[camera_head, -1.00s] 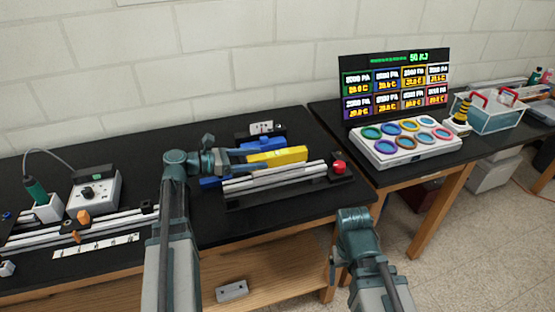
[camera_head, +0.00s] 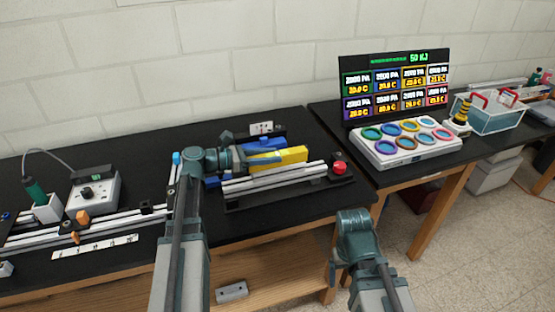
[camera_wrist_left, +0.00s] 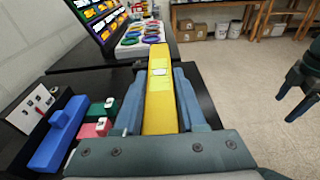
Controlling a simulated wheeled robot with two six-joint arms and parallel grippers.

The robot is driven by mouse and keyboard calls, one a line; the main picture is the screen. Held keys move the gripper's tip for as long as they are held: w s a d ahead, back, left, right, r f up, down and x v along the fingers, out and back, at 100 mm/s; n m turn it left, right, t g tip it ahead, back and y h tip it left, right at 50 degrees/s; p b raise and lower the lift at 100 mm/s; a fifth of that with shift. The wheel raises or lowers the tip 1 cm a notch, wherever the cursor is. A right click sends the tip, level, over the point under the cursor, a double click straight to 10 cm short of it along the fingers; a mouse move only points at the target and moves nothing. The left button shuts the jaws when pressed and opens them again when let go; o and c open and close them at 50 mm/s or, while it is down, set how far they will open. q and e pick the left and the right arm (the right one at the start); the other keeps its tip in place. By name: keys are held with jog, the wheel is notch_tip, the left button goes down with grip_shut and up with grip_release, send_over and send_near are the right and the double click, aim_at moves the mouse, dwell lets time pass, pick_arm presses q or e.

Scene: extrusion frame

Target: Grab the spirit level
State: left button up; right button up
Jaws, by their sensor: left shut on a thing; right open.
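The spirit level is a yellow bar (camera_head: 280,158) behind the pale rails on the black bench. In the left wrist view its yellow body (camera_wrist_left: 160,112) runs lengthwise between my fingers, with pale green patches and a white label. My left gripper (camera_head: 240,158) is shut on its near part; both fingers also flank it in the left wrist view (camera_wrist_left: 160,75). In the head view my gripper hides the level's left end. Whether the level touches the bench is unclear. My right gripper (camera_head: 340,268) is open and empty, low in front of the bench, partly hidden by its own wrist.
Pale rails with a red knob (camera_head: 340,168) lie just in front of the level. A blue block (camera_wrist_left: 62,135) and green and red blocks (camera_wrist_left: 95,130) sit beside it. A panel with coloured rings (camera_head: 405,142) stands on the right-hand table.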

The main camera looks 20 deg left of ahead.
aim_at(270, 155)
pick_arm(q)
grip_shut()
jog(key=shift+r, duration=0.15)
jog(key=shift+r+p, duration=0.5)
jog(key=shift+p, duration=0.15)
notch_tip(270, 155, up, 3)
jog(key=p, duration=0.3)
jog(key=s+d, duration=0.8)
jog(key=d, duration=0.5)
jog(key=shift+s+d+r+p, duration=0.25)
jog(key=shift+s+r+p, duration=0.05)
jog(key=shift+r+p, duration=0.1)
